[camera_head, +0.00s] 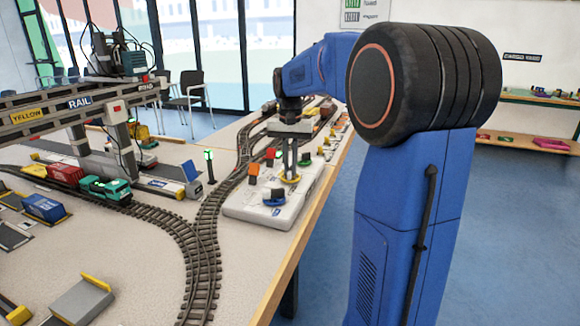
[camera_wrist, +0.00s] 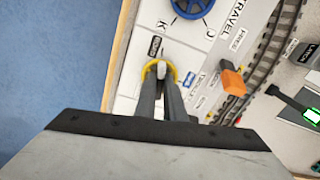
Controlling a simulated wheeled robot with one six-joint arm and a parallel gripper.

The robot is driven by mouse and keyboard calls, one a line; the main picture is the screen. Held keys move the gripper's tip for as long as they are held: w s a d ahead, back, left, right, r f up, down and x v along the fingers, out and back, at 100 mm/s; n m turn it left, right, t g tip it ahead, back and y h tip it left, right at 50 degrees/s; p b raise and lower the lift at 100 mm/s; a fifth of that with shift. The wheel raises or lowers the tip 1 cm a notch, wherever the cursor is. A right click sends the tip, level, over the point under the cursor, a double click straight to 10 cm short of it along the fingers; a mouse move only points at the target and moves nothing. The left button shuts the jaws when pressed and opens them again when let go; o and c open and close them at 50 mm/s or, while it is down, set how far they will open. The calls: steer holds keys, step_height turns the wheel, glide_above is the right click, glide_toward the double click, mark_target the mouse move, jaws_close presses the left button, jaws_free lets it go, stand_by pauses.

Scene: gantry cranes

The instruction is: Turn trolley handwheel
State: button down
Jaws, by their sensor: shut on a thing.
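The yellow handwheel (camera_wrist: 150,70) sits on the white control panel (camera_wrist: 124,103). Lettering beside it is partly hidden. In the head view, the yellow handwheel (camera_head: 283,179) shows low around my fingertips. My gripper (camera_wrist: 161,76) points down onto it, with its fingers close together and shut on its middle. A pale piece shows at the fingertips. My fingers hide the near part of the wheel, so how it is turned cannot be told. In the head view, my gripper (camera_head: 290,175) stands over the panel (camera_head: 240,206).
A blue wheel (camera_wrist: 190,5) marked TRAVEL is close by on the panel. An orange lever (camera_wrist: 232,82) stands to the right of the yellow wheel. Train track (camera_head: 205,235) runs beside the panel. The crane (camera_head: 75,103) is at the left. The table edge (camera_head: 300,240) is near.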

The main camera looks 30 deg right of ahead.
mark_target(290, 170)
steer(key=shift+n, duration=0.4)
steer(key=c, duration=1.8)
jaws_free()
steer(key=shift+c, duration=0.2)
steer(key=shift+r, duration=0.1)
step_height(290, 170, up, 17)
steer(key=shift+r, duration=0.15)
